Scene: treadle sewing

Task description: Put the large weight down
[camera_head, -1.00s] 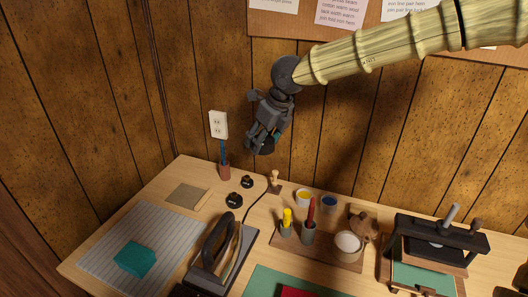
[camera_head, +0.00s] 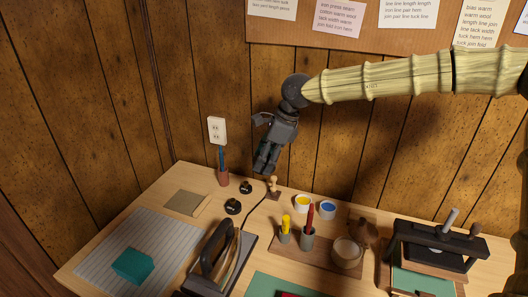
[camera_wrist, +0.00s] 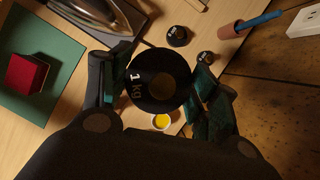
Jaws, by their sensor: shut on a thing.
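The large weight (camera_wrist: 152,80) is a round black disc marked "1 kg". It fills the space between the fingers of my gripper (camera_wrist: 155,88) in the wrist view, one finger on each side. In the head view my gripper (camera_head: 266,168) points down, above the back of the table near the wall. The weight is hard to make out there against the dark fingers. Two smaller black weights stand on the table, one nearer (camera_head: 233,207) and one farther back (camera_head: 246,187). They also show in the wrist view, a larger one (camera_wrist: 177,36) and a smaller one (camera_wrist: 205,58).
A red cup with a blue tool (camera_head: 223,177) stands at the back edge. A small wooden stamp (camera_head: 273,187) is below my gripper. An iron (camera_head: 215,250), a board with pots (camera_head: 320,250), and yellow (camera_head: 303,203) and blue (camera_head: 328,210) bowls crowd the middle.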

